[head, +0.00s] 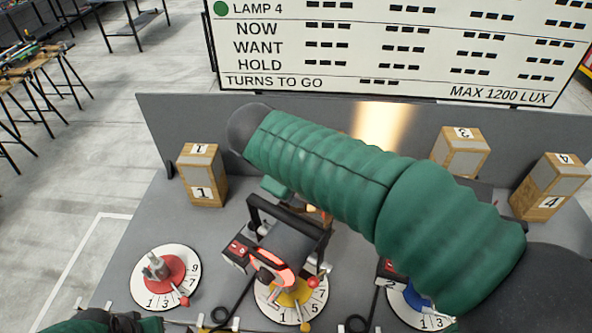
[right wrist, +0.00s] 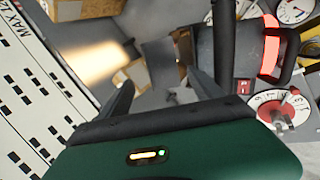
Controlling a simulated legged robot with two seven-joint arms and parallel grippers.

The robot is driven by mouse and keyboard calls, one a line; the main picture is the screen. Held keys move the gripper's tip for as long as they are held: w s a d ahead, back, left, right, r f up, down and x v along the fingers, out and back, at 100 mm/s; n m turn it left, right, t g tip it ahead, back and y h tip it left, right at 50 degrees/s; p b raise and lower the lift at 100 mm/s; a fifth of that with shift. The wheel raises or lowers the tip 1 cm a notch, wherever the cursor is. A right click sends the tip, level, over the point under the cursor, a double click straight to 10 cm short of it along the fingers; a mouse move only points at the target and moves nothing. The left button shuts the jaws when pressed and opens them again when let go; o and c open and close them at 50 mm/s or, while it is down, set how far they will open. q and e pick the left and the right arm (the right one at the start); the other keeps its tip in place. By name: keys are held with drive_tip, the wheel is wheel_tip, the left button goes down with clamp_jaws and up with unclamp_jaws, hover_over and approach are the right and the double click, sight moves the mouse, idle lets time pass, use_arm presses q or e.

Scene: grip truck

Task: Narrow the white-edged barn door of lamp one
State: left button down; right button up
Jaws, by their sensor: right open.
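A black lamp (head: 285,246) with a glowing red ring and a carrying frame stands behind the yellow dial (head: 293,291). Its housing also shows in the right wrist view (right wrist: 228,50). My right arm crosses above it and hides its front and doors in the head view. My right gripper (right wrist: 158,78) is open, with its fingers pointing towards the lamp's front. A grey plate (right wrist: 160,58) and a brownish piece (right wrist: 185,45) show beyond the fingertips; neither is held. I cannot make out a white door edge.
Numbered wooden blocks stand at the back left (head: 203,176) and back right (head: 461,153). A red dial (head: 163,273) is left of the lamp, and a blue dial is partly hidden right of it. A grey back panel (head: 185,118) and a scoreboard (head: 400,50) stand behind. Black cables lie in front.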

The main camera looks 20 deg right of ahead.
use_arm(q)
drive_tip(key=shift+f, duration=0.2)
use_arm(e)
drive_tip(key=v, duration=0.9)
drive_tip(key=shift+f, duration=0.1)
